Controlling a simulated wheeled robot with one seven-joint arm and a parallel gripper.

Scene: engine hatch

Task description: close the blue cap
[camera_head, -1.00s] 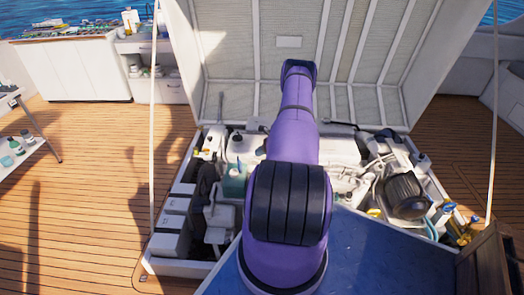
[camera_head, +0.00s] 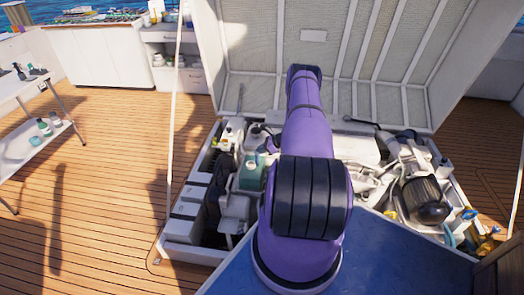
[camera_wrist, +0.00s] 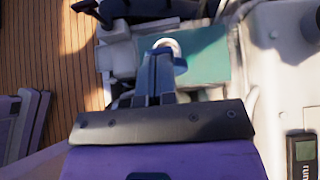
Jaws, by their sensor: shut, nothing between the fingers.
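In the wrist view, a pale round piece with a blue edge (camera_wrist: 180,60), which looks like the blue cap, shows at my fingertips. It sits over a teal-green tank (camera_wrist: 210,58). My gripper (camera_wrist: 160,58) is shut with nothing between its fingers, and its tips overlap the round piece in the picture. I cannot tell whether they touch it, or how far the cap is open. In the head view the teal tank (camera_head: 252,178) stands left of my purple arm. My gripper is not visible there.
The raised hatch lid (camera_head: 313,60) stands behind the engine bay. A dark round part (camera_head: 425,200) and blue and yellow fittings (camera_head: 470,222) lie at the bay's right. A side table (camera_head: 45,135) with bottles stands at left on open wooden deck.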

